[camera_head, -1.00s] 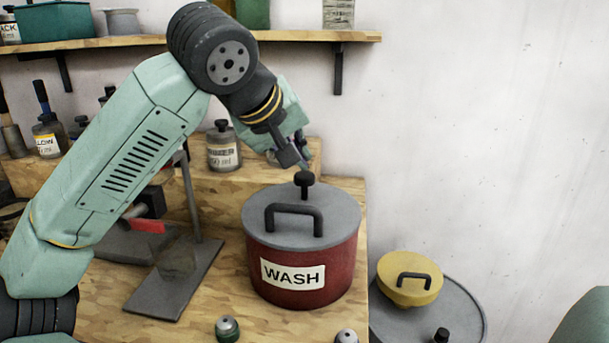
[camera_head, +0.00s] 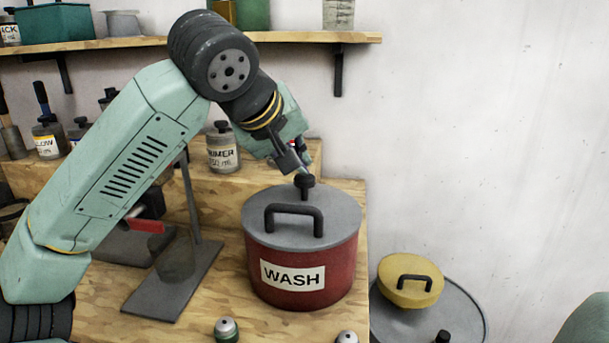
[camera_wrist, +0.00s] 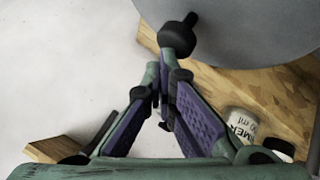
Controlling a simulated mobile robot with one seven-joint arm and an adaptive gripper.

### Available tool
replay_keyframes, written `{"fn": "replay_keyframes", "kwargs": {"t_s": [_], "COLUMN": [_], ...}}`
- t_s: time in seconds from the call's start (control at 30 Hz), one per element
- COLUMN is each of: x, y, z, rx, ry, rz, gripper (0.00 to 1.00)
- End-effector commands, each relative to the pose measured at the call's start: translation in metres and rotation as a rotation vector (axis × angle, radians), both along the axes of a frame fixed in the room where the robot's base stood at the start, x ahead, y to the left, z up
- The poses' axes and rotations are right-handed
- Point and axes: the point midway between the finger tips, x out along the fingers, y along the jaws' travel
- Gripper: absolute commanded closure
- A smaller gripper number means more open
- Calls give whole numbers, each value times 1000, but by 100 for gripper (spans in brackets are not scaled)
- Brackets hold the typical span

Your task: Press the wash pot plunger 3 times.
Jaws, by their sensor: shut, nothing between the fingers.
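The wash pot (camera_head: 335,262) is a dark red pot with a white WASH label, a grey lid and a black bar handle (camera_head: 293,212). It stands upright near the bench's right end. Its plunger (camera_head: 304,182), a black knob on a short stem, rises from the lid behind the handle, and it also shows at the top of the wrist view (camera_wrist: 177,37). My gripper (camera_head: 303,169) is shut and empty, tilted, with its tips right at the top of the knob. In the wrist view the closed fingertips (camera_wrist: 164,72) lie just below the knob; I cannot tell if they touch.
A grey stand (camera_head: 172,285) and a labelled bottle (camera_head: 222,150) are left of and behind the pot. Small capped bottles (camera_head: 227,329) are in front. A yellow lidded pot (camera_head: 409,285) sits on a grey drum at right. A shelf (camera_head: 300,36) runs above.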

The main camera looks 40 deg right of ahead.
Motion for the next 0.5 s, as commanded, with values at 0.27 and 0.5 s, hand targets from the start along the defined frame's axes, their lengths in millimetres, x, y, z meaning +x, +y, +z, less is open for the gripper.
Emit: {"fn": "replay_keyframes", "kwargs": {"t_s": [0.27, 0.5], "x": [0, 0], "y": [0, 0], "z": [-5, -8], "rx": [1, 2], "ry": [1, 1], "rz": [0, -1], "gripper": [100, 100]}}
